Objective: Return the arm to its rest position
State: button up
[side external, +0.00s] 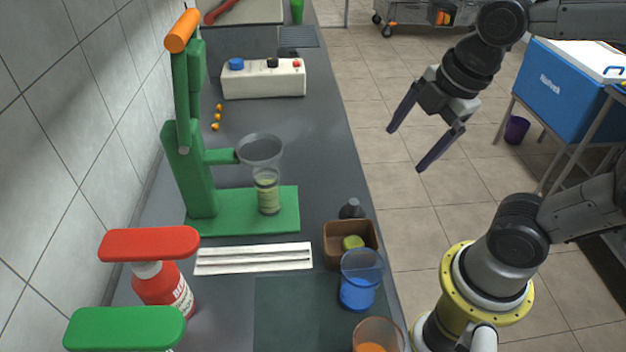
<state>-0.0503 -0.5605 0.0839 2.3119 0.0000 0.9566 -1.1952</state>
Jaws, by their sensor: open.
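My gripper (425,146) is open and empty. In the side external view it hangs in the air to the right of the counter, over the tiled floor, with its fingers spread and pointing down and left. My arm reaches it from the upper right, and my base stands at the lower right beside the counter. No object touches the fingers.
The counter (335,130) holds a green press (196,170) with a cup (268,192), a white control box (264,80), a brown box (338,247), a blue cup (359,282), an orange cup (377,340) and a red bottle (165,290). A blue cooler (565,90) stands right.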

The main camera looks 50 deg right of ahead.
jog(key=s+m, duration=0.1)
jog(key=m, duration=0.3)
jog(key=s+m+t, duration=0.1)
jog(key=m, duration=0.4)
jog(key=s+d+m, duration=0.1)
jog(key=s+m, duration=0.1)
jog(key=m, duration=0.3)
jog(key=shift+s+f+t, duration=0.1)
jog(key=shift+f+t, duration=0.2)
jog(key=shift+f, duration=0.05)
